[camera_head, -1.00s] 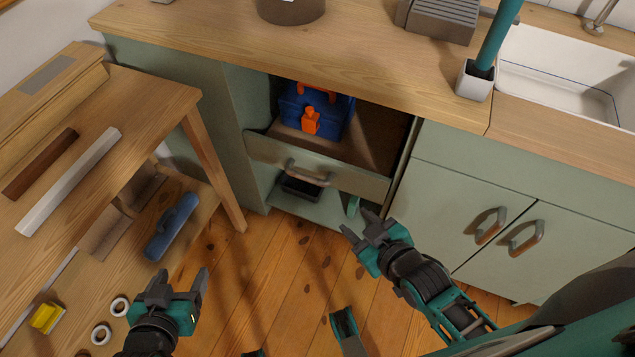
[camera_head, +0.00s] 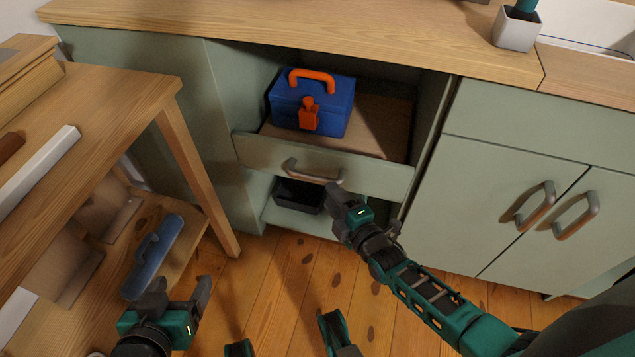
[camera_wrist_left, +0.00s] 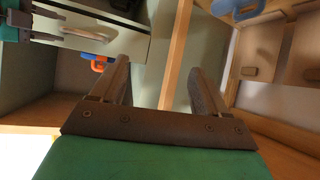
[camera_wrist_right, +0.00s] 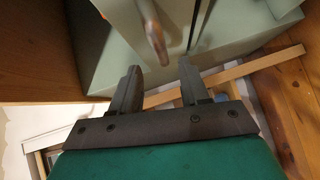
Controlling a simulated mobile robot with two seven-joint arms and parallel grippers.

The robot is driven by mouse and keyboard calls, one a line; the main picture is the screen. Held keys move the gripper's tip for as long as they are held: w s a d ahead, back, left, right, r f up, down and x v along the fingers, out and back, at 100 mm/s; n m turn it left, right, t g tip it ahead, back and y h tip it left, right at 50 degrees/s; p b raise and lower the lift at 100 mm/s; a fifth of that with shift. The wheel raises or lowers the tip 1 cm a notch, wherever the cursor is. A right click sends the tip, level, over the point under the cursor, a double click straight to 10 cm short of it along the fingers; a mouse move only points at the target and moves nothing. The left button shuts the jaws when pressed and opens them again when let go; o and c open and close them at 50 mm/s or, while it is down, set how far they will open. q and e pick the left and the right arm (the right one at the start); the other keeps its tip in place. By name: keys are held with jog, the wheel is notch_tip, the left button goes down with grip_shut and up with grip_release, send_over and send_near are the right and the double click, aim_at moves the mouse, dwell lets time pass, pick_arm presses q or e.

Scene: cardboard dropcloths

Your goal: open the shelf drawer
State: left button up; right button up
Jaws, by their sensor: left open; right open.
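The shelf drawer (camera_head: 350,172) has a pale green front with a metal bar handle (camera_head: 312,172). It sits in the open bay of the green cabinet. A blue toolbox (camera_head: 312,104) with an orange handle and latch stands behind the drawer front. My right gripper (camera_head: 342,198) is open just below and right of the handle; I cannot tell whether it touches it. In the right wrist view the handle (camera_wrist_right: 152,32) lies beyond the open fingers, not between them. My left gripper (camera_head: 180,292) is open and empty, low at the left, away from the drawer.
A wooden workbench (camera_head: 95,110) stands at the left, with a blue tool (camera_head: 152,257) on its lower shelf. A black bin (camera_head: 298,195) is under the drawer. Closed cabinet doors (camera_head: 500,205) with handles are at the right. The plank floor (camera_head: 290,275) before the drawer is clear.

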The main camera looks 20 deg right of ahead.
aim_at(320, 183)
jog(key=b+x, duration=0.2)
jog(key=x, duration=0.4)
jog(key=shift+w+f, duration=0.2)
jog(key=shift+w, duration=0.05)
jog(key=shift+b+x, duration=0.45)
jog(key=shift+x, duration=0.3)
jog(key=shift+r, duration=0.15)
grip_shut()
